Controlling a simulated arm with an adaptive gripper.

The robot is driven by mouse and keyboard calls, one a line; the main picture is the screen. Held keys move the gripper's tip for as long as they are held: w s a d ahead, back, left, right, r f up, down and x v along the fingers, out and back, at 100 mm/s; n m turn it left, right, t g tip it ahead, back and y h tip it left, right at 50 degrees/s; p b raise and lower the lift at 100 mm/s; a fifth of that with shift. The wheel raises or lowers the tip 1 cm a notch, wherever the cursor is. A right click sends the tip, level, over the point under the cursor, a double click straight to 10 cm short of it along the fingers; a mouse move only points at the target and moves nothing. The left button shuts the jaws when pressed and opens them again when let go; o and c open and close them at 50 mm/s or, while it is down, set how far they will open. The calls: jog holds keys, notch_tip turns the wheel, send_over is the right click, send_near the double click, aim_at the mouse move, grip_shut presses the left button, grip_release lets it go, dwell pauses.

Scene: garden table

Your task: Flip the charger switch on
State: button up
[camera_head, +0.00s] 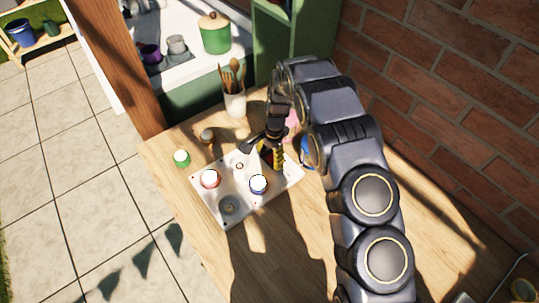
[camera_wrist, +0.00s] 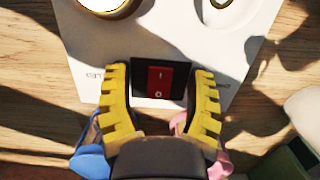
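A red rocker switch (camera_wrist: 160,80) in a black housing is set in a white board (camera_wrist: 85,45). In the wrist view it carries an "I" mark near the top and an "O" mark near the bottom; I cannot tell which side is pressed. My gripper (camera_wrist: 160,95) is open, with its yellow ridged fingers apart on the left and right of the switch housing. Nothing is held, and contact cannot be told. In the head view my gripper (camera_head: 268,158) is over the back right part of the white board (camera_head: 235,195), hiding the switch.
A green jar (camera_head: 182,157) and a utensil pot (camera_head: 235,103) stand nearby.

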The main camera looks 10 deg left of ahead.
notch_tip(320, 180, up, 12)
jog(key=w+d, duration=0.1)
dwell(0.5)
dwell(0.4)
